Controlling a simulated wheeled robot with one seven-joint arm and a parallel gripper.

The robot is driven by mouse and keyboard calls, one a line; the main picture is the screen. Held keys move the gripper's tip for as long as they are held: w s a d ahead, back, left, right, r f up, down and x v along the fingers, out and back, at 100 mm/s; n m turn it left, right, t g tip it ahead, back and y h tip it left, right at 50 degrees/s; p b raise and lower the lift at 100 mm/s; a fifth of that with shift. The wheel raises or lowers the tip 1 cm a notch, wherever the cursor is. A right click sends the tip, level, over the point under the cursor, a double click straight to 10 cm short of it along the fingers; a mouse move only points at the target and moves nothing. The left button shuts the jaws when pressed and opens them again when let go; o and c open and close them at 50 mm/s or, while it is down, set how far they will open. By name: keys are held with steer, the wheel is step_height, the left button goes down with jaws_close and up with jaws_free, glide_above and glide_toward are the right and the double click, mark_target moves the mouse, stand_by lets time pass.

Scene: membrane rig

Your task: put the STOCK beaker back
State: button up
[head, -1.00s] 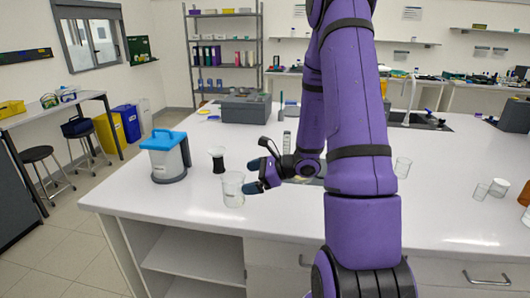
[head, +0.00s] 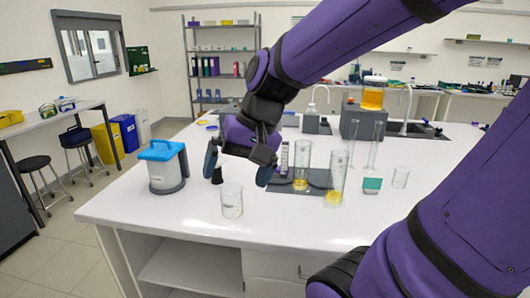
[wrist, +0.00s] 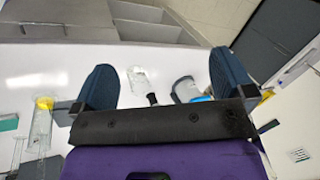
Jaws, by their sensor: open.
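A clear glass beaker (head: 232,203) stands upright on the white bench near its front edge, with a little clear content low in it. I cannot read a STOCK label on it. It also shows in the wrist view (wrist: 139,80), between the fingers in the picture. My gripper (head: 238,172) is open and empty, pointing down, above and slightly behind the beaker in the head view. Another small clear beaker (head: 400,177) stands at the right of the bench. A vessel with a teal block (head: 372,185) stands near it.
A blue-lidded jug (head: 163,170) stands left of the beaker. A grey unit (head: 362,122) bears an orange-filled container (head: 372,97). The bench front is mostly clear.

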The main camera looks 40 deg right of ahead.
steer(key=s+d+r+n+t+h, duration=0.1)
steer(key=s+r+n+t+h, duration=0.2)
steer(key=s+r+n, duration=0.1)
steer(key=shift+s+d+r+n+h, duration=0.3)
steer(key=shift+s+d+r+n, duration=0.15)
steer(key=shift+s, duration=0.4)
steer(key=shift+a, duration=0.1)
stand_by(0.5)
